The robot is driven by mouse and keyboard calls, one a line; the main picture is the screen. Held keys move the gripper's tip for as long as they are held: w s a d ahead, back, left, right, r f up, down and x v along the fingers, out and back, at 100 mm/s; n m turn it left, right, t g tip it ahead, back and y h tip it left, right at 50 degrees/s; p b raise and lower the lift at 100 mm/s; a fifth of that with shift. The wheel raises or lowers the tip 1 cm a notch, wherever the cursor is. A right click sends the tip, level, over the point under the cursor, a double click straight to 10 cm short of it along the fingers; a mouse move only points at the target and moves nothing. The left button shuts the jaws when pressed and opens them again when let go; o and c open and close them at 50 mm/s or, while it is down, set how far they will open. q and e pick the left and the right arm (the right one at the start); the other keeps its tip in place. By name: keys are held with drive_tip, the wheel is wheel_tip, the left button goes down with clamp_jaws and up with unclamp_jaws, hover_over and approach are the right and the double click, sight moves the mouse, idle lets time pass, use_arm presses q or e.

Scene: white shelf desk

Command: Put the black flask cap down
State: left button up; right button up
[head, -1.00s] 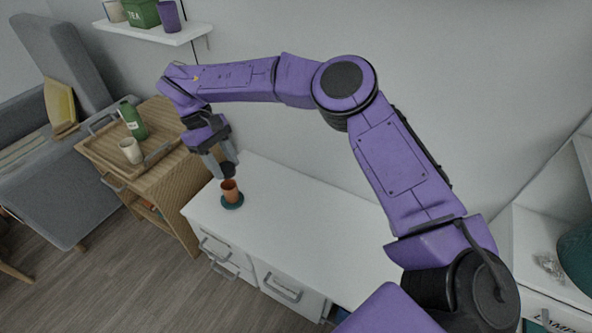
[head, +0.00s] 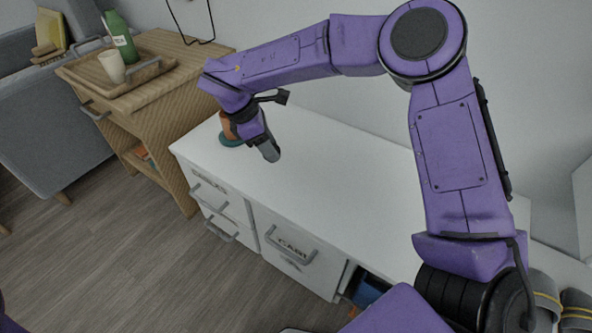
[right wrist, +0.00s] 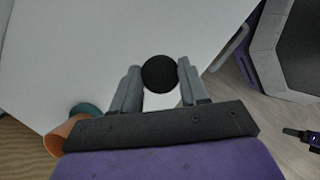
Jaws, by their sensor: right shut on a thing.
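The black flask cap (right wrist: 160,74) shows as a dark disc between the fingertips of my right gripper (right wrist: 160,82) in the right wrist view. My right gripper is shut on it. In the head view the right gripper (head: 270,152) points down over the left part of the white desk (head: 330,185), and the cap is hidden there. Whether the cap touches the desk top I cannot tell. My left gripper is not in view.
An orange cup (head: 226,124) on a teal coaster (head: 229,141) stands just left of the right gripper. The wooden tray (head: 150,73) on the side cabinet also holds a cream cup (head: 111,66). The desk top right of the gripper is clear.

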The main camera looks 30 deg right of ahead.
drive_tip(key=b, duration=0.2)
approach(300, 172)
drive_tip(key=shift+s+d+f, duration=0.35)
drive_tip(key=shift+d+f, duration=0.2)
drive_tip(key=shift+f, duration=0.1)
drive_tip(key=x, duration=0.1)
drive_tip(key=b+x, duration=0.1)
drive_tip(key=x, duration=0.2)
drive_tip(key=shift+w+a+f, duration=0.1)
drive_tip(key=shift+w+f, duration=0.2)
drive_tip(key=shift+f, duration=0.05)
drive_tip(key=shift+r, duration=0.1)
drive_tip(key=shift+f+b, duration=0.25)
drive_tip(key=shift+b, duration=0.1)
drive_tip(key=o, duration=1)
drive_tip(key=shift+r, duration=0.25)
drive_tip(key=p+v, duration=0.4)
drive_tip(key=v, duration=0.8)
drive_tip(key=shift+a, duration=0.1)
